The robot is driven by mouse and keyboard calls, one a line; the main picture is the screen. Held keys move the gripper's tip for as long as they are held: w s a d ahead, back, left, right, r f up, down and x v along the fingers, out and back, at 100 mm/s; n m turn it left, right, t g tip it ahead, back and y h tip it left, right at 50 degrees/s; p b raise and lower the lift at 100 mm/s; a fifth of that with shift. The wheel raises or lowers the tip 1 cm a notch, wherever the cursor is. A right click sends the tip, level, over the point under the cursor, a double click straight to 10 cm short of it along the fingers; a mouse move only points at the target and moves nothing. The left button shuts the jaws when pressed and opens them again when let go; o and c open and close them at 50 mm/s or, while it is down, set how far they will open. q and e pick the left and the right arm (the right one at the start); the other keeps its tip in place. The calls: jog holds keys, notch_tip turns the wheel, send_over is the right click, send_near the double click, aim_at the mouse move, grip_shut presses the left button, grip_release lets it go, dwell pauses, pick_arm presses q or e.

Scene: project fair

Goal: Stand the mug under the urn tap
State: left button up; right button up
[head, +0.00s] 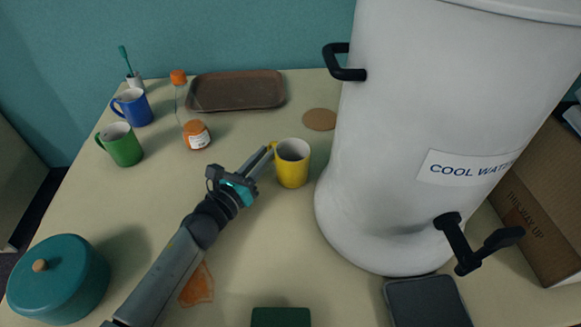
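A yellow mug (293,166) stands upright in the middle of the table, left of the urn, its handle towards my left gripper. My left gripper (269,152) has its fingertips at the handle side of the mug. The gap between the fingers looks narrow, and I cannot tell whether they are closed on the handle. The large white urn (410,150) carries a "COOL WAT…" label and a black tap (462,246) low on its front. A dark grey drip tray (428,305) lies below the tap at the front edge. My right gripper is out of view.
A blue mug (134,108), a green mug (122,146) and an orange-capped bottle (194,132) stand at the back left. A brown tray (236,92) and a round coaster (320,120) lie behind. A teal pot (62,285) is front left; a cardboard box (545,205) is right.

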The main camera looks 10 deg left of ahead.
pick_arm(q)
jog(key=shift+x, duration=2.9)
grip_shut()
jog(key=shift+r, duration=0.15)
